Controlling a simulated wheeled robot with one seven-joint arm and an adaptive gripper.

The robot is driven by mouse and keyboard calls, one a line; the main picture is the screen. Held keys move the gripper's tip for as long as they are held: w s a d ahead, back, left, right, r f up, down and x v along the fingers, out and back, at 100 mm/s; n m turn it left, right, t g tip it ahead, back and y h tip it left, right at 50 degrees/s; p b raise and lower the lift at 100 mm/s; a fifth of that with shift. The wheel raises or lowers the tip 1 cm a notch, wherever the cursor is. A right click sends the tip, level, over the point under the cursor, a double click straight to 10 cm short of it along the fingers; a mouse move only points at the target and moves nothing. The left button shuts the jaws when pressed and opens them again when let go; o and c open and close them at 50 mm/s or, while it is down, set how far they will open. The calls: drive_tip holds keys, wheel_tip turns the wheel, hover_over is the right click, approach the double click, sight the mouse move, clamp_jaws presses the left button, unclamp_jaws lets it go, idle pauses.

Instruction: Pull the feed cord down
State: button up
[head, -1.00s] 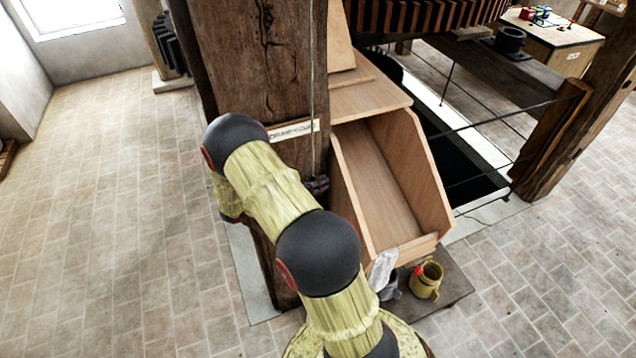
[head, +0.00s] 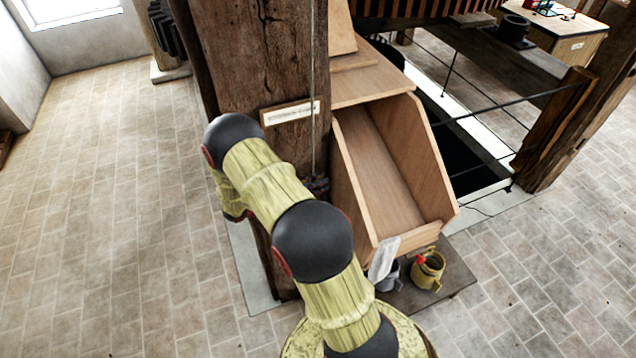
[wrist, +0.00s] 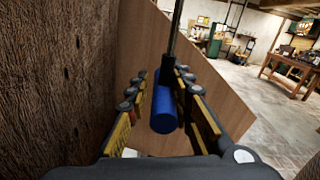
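The feed cord (head: 313,90) hangs as a thin line down the front of the thick wooden post in the head view. In the wrist view the cord (wrist: 177,25) runs down to a dark fitting and a blue cylindrical handle (wrist: 163,112). My gripper (wrist: 160,78) has one finger on each side of the handle, and gaps show between the handle and the fingers. It looks open around the handle. In the head view my gripper (head: 317,186) is small and dark beside the post, partly hidden by my arm.
The wooden post (head: 258,60) bears a small label (head: 290,112). A sloping wooden chute (head: 385,180) stands right of the gripper. A grey cup (head: 388,277), a yellow pot (head: 428,270) and a pale cloth (head: 383,258) are at its lower end. Open tiled floor lies left.

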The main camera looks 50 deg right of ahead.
drive_tip(key=shift+o, duration=0.5)
drive_tip(key=shift+s, duration=0.2)
drive_tip(key=shift+w+a, duration=0.15)
drive_tip(key=v, duration=1.1)
drive_tip(key=shift+a, duration=0.4)
drive_tip(key=shift+w, duration=0.1)
